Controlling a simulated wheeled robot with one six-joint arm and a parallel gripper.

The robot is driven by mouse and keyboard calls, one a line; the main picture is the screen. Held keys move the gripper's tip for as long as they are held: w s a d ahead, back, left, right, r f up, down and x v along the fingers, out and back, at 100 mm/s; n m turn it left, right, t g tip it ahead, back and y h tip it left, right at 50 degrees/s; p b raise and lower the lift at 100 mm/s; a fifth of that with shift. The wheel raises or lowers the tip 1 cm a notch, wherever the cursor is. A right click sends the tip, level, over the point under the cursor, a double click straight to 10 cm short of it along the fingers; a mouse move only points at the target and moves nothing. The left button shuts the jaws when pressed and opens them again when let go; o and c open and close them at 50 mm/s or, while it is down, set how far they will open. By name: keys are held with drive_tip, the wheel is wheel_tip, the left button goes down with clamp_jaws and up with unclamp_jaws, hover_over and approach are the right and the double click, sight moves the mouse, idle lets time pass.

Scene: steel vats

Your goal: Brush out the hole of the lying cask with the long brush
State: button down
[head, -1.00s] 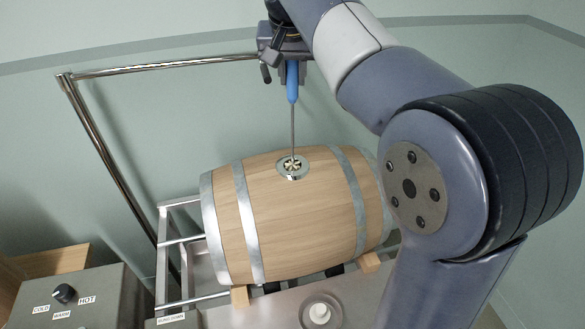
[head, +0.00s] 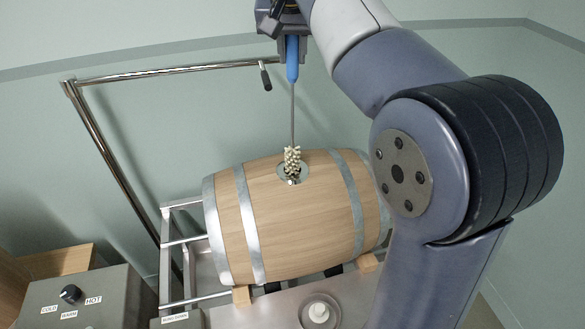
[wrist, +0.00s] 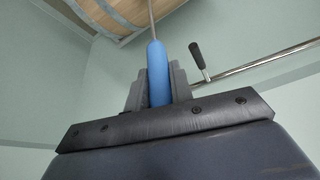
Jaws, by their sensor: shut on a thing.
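The wooden cask (head: 295,222) with metal hoops lies on its side on a steel stand in the head view. Its hole, ringed by a metal plate (head: 283,177), faces up. My gripper (head: 291,40) is above the cask, shut on the blue handle (head: 292,60) of the long brush. The blue handle also shows between the jaws in the wrist view (wrist: 158,75). The brush hangs upright, and its pale bristle head (head: 292,160) shows mostly above the hole. Its lower end is at the hole; I cannot tell how much is inside. The cask's edge (wrist: 150,18) shows in the wrist view.
A metal rail frame (head: 110,140) with a black-handled lever (head: 265,79) stands behind the cask. A control box with a knob (head: 70,293) is at lower left. A round steel dish (head: 320,312) sits on the steel surface in front.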

drive_tip(key=shift+r, duration=3.05)
